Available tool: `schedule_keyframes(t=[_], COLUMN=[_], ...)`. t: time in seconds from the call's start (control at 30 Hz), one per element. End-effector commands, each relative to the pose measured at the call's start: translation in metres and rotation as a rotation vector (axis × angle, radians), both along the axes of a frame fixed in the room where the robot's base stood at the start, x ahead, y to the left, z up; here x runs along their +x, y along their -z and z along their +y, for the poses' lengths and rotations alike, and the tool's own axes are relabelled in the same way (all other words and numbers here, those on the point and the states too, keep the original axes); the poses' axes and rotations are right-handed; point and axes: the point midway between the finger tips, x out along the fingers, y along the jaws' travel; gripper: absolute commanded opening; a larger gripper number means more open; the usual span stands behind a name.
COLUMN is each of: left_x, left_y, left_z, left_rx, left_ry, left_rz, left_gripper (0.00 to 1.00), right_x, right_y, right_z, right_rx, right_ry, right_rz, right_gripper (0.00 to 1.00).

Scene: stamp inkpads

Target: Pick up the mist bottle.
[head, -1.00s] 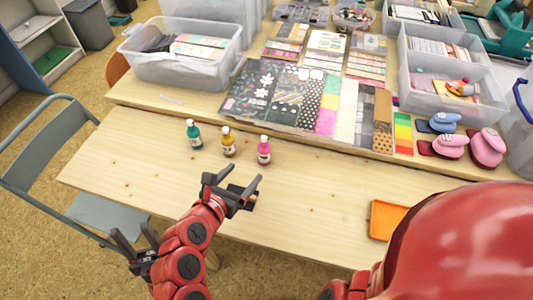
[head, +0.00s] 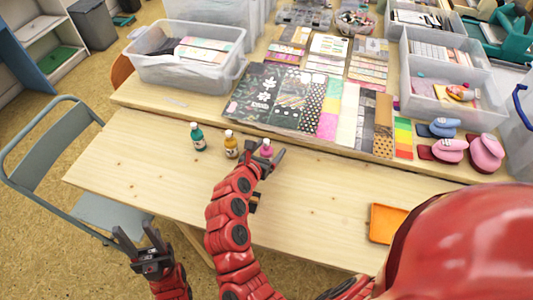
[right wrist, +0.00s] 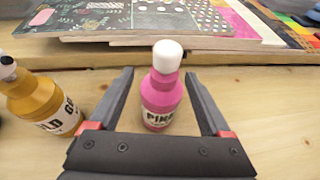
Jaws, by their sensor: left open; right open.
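A pink bottle (right wrist: 162,95) with a white cap stands upright on the wooden table, its label reading "PINK". In the head view the pink bottle (head: 267,149) is partly hidden by my right gripper (head: 270,158). In the right wrist view my right gripper (right wrist: 158,76) is open, with a finger on each side of the bottle and gaps between. A gold bottle (right wrist: 44,104) stands just left of the left finger; it also shows in the head view (head: 231,147). A teal bottle (head: 197,139) stands further left. My left gripper (head: 137,240) is open and empty off the table's front left.
Paper sheets (head: 290,97) lie on a raised board behind the bottles. A clear bin (head: 187,72) stands at the back left. An orange tray (head: 386,222) lies at the front right. The table's middle right is clear.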

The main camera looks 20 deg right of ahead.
Motion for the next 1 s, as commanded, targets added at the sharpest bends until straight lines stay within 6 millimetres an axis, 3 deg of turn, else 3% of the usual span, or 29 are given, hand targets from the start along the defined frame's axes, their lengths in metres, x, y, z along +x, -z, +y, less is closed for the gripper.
schedule_keyframes(t=[0.33, 0.77, 1.0], left_x=[0.0, -0.0001, -0.0001], left_y=[-0.0007, -0.0007, -0.0007], left_z=[0.0, 0.0, 0.0], left_rx=[0.0, 0.0, 0.0], left_ry=[0.0, 0.0, 0.0], left_rz=[0.0, 0.0, 0.0], left_gripper=[0.5, 0.5, 0.5], right_x=[0.0063, 0.0061, 0.0062], right_y=[0.0041, 0.0039, 0.0037], right_z=[-0.0068, -0.0066, -0.0067], right_rx=[0.0, 0.0, 0.0], right_ry=[0.001, 0.001, 0.001], right_rz=[0.0, 0.0, 0.0], right_gripper=[0.8, 0.03, 0.0])
